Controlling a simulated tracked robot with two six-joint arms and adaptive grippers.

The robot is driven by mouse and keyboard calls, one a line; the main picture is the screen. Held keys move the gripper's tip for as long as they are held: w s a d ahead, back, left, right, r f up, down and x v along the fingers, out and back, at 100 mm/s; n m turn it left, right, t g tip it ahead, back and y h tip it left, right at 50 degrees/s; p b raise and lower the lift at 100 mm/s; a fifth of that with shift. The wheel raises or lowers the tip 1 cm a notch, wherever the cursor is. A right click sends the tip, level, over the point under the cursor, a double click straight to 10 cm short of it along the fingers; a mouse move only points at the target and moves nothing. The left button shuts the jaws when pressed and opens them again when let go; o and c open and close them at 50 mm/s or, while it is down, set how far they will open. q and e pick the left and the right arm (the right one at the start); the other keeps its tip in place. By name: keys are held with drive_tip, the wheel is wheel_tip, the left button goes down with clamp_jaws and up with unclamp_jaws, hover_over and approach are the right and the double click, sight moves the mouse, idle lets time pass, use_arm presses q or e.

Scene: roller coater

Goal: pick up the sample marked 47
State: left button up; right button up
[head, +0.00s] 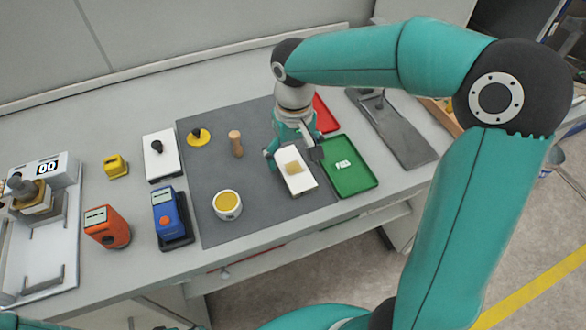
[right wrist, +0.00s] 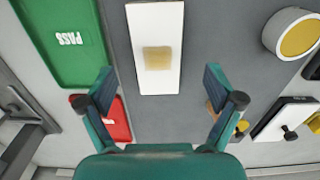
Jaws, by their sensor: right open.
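A white rectangular panel with a tan square patch (head: 293,168) lies on the dark grey mat; it may be the sample, but no number 47 is readable on it. My right gripper (head: 293,156) is open and empty above this panel, one finger to each side. In the right wrist view the white panel (right wrist: 155,22) lies just ahead, with its near end between the open fingertips (right wrist: 160,84) and nothing held. Whether the fingers are level with the panel, I cannot tell. My left gripper is not in view.
A green PASS tray (head: 362,183) stands right of the panel, with a red tray (head: 325,117) behind it. Left are a yellow-filled pot (head: 227,204), a wooden-handled tool (head: 236,145), and blue (head: 165,215) and orange (head: 105,228) instruments. The mat's front is mostly clear.

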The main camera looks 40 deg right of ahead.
sight(293, 168)
drive_tip(key=f, duration=0.5)
drive_tip(key=shift+w+d+p, duration=0.25)
drive_tip(key=shift+w+p, duration=0.05)
drive_tip(key=shift+w, duration=0.1)
drive_tip(key=shift+r, duration=0.1)
drive_tip(key=c, duration=1.2)
drive_tip(key=shift+r, duration=0.1)
drive_tip(key=shift+c, duration=0.2)
